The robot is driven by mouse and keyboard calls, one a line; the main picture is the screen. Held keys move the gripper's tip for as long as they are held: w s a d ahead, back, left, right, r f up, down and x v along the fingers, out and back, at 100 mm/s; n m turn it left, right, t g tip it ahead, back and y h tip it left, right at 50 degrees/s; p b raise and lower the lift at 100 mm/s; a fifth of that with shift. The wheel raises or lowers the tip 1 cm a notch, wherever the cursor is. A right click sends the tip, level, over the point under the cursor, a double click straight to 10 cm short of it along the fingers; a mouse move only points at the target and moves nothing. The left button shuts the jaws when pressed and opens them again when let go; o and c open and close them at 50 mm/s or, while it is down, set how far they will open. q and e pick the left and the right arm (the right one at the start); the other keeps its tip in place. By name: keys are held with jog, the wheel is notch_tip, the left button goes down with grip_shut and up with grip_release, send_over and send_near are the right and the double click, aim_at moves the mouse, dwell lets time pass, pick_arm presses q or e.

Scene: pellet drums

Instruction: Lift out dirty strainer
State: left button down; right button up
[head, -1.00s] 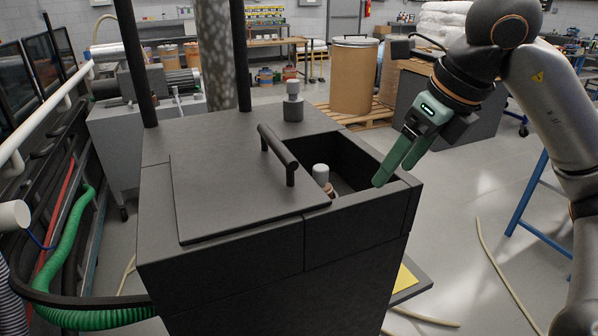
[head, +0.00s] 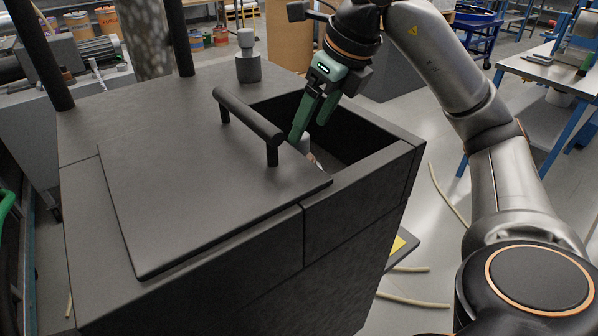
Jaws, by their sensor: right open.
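A dark box-shaped housing has an open compartment (head: 385,152) at its right, beside a flat lid (head: 200,190) with a bar handle (head: 246,116). Inside the compartment, a pale grey knob (head: 304,146) with a brownish part below it shows just behind the handle. I take it for the strainer's top; its lower part is hidden by the lid and wall. My right gripper (head: 307,130) is open, its green fingers pointing down into the opening at the knob. I cannot tell whether the fingers touch it. My left gripper is not in view.
A grey cylindrical fitting (head: 248,66) stands on the housing behind the lid. Two dark posts rise at the housing's back left. A brown drum (head: 290,40) is behind my right gripper.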

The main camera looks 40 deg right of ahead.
aim_at(304, 136)
jog(key=shift+x, duration=2.75)
jog(key=shift+a, duration=0.1)
jog(key=shift+c, duration=0.3)
grip_shut()
jog(key=shift+r, duration=0.1)
